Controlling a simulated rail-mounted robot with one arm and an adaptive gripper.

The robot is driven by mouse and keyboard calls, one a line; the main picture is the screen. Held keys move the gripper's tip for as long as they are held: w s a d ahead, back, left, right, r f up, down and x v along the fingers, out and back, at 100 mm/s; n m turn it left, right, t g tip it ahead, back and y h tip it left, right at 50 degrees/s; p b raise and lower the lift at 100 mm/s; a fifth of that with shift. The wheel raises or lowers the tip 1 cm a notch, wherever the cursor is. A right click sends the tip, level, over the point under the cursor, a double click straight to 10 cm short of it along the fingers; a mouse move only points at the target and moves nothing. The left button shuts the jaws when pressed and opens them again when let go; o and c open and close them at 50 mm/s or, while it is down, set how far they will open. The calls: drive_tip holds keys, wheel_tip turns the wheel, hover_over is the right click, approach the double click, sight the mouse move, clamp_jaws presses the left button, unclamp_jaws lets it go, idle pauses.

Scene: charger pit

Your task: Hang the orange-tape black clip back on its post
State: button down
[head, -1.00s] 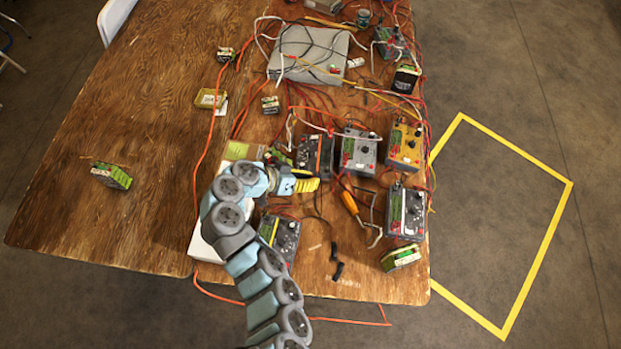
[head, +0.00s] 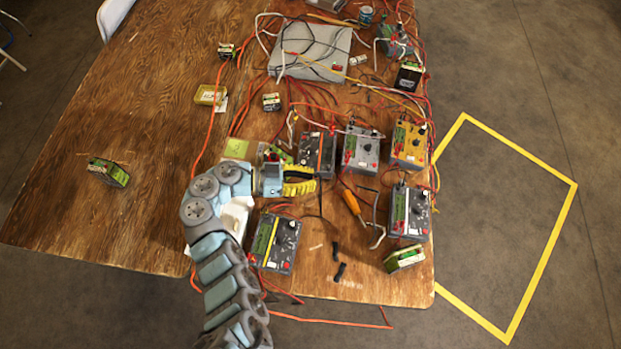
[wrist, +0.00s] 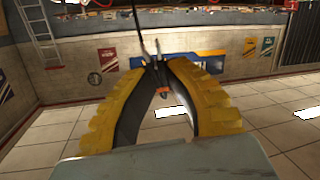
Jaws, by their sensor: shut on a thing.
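My gripper (head: 314,183), with yellow-backed fingers, is over the table, just below the dark charger with an orange stripe (head: 318,153). In the wrist view the fingertips (wrist: 159,64) close together on a small black clip (wrist: 157,72). A bit of orange (wrist: 163,94) shows below it, between the fingers, and a thin black lead rises from it. The fingers hide most of the clip. In the head view the clip cannot be made out; a thin dark line hangs by the fingertips. I cannot pick out the post.
An orange-handled screwdriver (head: 351,202) and two small black pieces (head: 340,271) lie nearby. The table's left side is mostly clear.

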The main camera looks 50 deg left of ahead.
drive_tip(key=shift+s+d+m+h+p, duration=0.15)
drive_tip(key=shift+m+h+p, duration=0.15)
drive_tip(key=shift+m+h, duration=0.7)
drive_tip(key=shift+r+m+h+p, duration=0.2)
drive_tip(key=shift+m+h+p, duration=0.1)
drive_tip(key=shift+m, duration=0.2)
drive_tip(key=shift+f+m+g+h+p, duration=0.1)
drive_tip(key=shift+m+g+h+p, duration=0.2)
drive_tip(key=shift+m+h, duration=0.2)
drive_tip(key=shift+s+p, duration=0.1)
drive_tip(key=shift+p, duration=0.2)
drive_tip(key=shift+w+a+n+t+y+p, duration=0.25)
drive_tip(key=shift+w+t+y, duration=0.2)
drive_tip(key=shift+w, duration=0.25)
drive_tip(key=w+a+f+n+t+y+b, duration=0.2)
drive_tip(key=w+n+y+b, duration=0.2)
drive_tip(key=w+y+b, duration=0.1)
drive_tip(key=w+a+f+n+t+y+b, duration=0.2)
drive_tip(key=w+n+t+y+b, duration=0.1)
drive_tip(key=w+n+y+b, duration=0.1)
drive_tip(key=shift+w+a+f+y+b, duration=0.35)
drive_tip(key=shift+w+y+b, duration=0.45)
drive_tip(key=shift+y, duration=0.35)
